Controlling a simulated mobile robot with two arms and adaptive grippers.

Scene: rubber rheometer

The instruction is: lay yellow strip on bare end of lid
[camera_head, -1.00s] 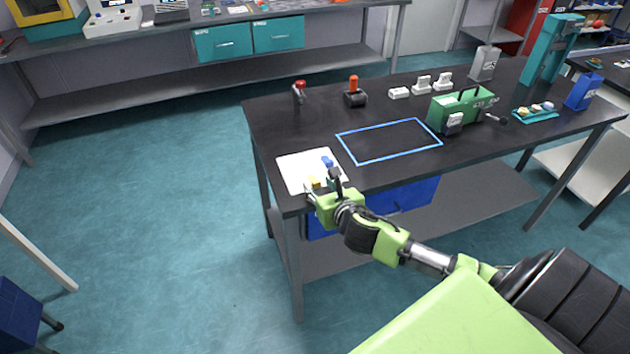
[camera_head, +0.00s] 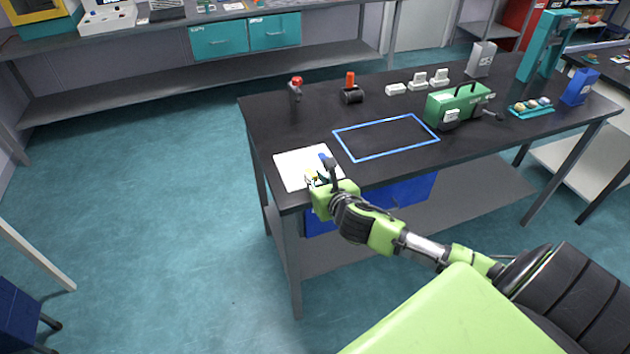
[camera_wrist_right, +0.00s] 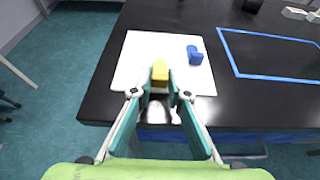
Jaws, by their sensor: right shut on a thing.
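The yellow strip (camera_wrist_right: 159,70) is a small block between the fingertips of my right gripper (camera_wrist_right: 159,80), which is shut on it. In the head view this gripper (camera_head: 320,176) is over the near part of a white board (camera_head: 294,163) on the dark table, and only a bit of yellow shows. In the wrist view the strip is over the white board (camera_wrist_right: 138,45); whether it touches is unclear. A blue piece (camera_wrist_right: 194,55) lies on the board, right of the strip. I cannot make out a lid for sure. My left gripper is not in view.
A blue outlined rectangle (camera_head: 385,154) on the dark table (camera_head: 300,125) is empty. Behind it stand a red-topped tool (camera_head: 295,87), an orange-handled item (camera_head: 351,88) and white blocks (camera_head: 417,81). A green device (camera_head: 457,104) stands to the right. The board lies near the table's left front corner.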

